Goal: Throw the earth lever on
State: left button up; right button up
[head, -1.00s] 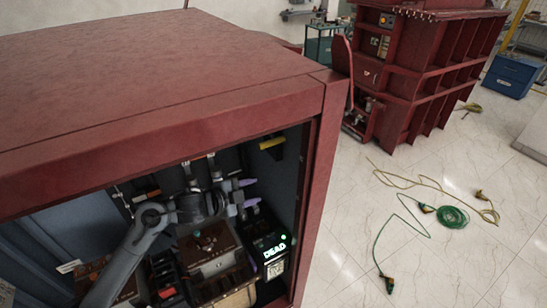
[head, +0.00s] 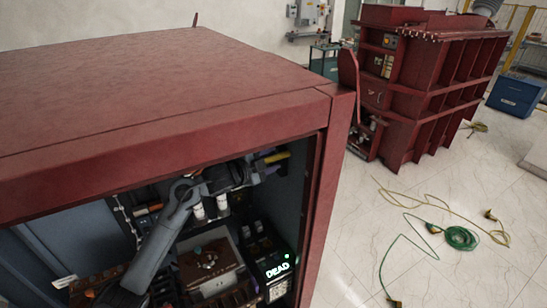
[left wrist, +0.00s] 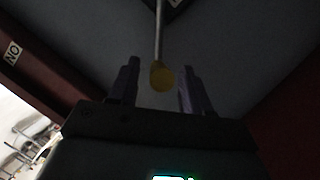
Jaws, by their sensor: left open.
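The earth lever shows in the left wrist view as a thin rod ending in a round yellow knob (left wrist: 162,76). In the head view, its yellow end (head: 276,157) is high inside the red cabinet, near the right inner wall. My left gripper (head: 268,163) reaches into the cabinet and is at the lever. Its two purple-tipped fingers are open, one on each side of the knob, with a visible gap to each finger. The lever's pivot is not clear in the dim wrist view. My right gripper is not in view.
The red cabinet's (head: 165,120) top edge and right post frame the opening around my arm. Below my arm are terminal blocks and a display (head: 278,268) reading DEAD. A label (left wrist: 12,52) shows at the wrist view's left. Cables (head: 460,238) lie on the floor outside.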

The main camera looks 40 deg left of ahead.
pick_arm(q)
jog(key=shift+x, duration=0.95)
grip_shut()
